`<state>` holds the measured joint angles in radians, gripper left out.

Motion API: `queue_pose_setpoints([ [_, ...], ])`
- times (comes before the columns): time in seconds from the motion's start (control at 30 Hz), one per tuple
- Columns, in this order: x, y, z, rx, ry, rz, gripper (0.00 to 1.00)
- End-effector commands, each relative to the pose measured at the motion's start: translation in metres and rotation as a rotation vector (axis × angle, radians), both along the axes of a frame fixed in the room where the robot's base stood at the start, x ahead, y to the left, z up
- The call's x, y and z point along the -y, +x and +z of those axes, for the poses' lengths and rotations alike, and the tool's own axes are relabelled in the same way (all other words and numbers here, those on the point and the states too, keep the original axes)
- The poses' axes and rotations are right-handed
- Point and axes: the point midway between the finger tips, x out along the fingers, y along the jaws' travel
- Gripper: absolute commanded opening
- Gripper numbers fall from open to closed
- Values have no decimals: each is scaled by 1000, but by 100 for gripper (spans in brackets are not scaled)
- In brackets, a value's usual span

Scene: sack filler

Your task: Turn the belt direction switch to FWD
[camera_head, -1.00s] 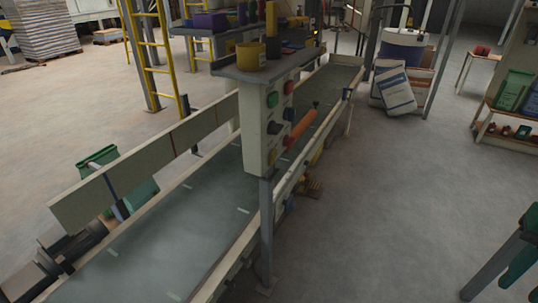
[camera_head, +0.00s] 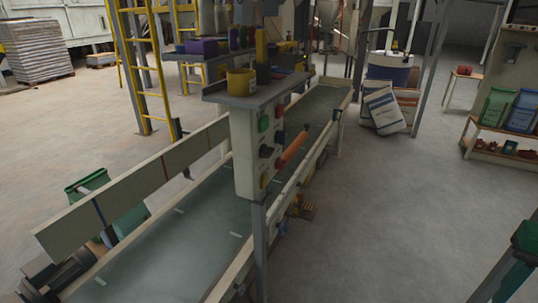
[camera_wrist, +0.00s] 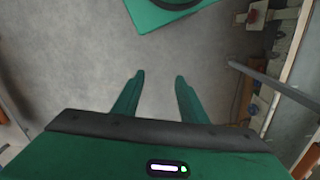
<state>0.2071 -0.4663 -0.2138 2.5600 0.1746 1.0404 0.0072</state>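The control panel (camera_head: 246,152) is a pale upright box on a grey post beside the conveyor belt. Its face carries green and red buttons and dark knobs. A black knob (camera_head: 266,151) sits mid-panel and may be the belt direction switch; labels are too small to read, and its setting cannot be told. My gripper (camera_wrist: 159,76) shows in the wrist view with two green fingers spread apart, nothing between them, over bare floor. It is well apart from the panel. A green part of my arm shows at the right edge of the head view.
The conveyor belt (camera_head: 175,245) runs along the panel's far side. A shelf above the panel holds a yellow tub (camera_head: 241,82). An orange cylinder (camera_head: 292,149) juts beside the panel face. A white sack (camera_head: 384,110) leans behind. The floor right of the panel is clear.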

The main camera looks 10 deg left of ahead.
Motion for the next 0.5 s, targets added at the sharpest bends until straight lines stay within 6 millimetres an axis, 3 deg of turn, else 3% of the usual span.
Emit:
queue_pose_setpoints([
  [0.07, -1, -8, 4, 16, -1, -1, 55],
  [0.17, -6, 10, 1, 32, -2, -11, 55],
  [0.37, -41, 86, -21, 102, 55, -68, 55],
  [0.5, -86, 140, -40, 151, 170, -134, 55],
])
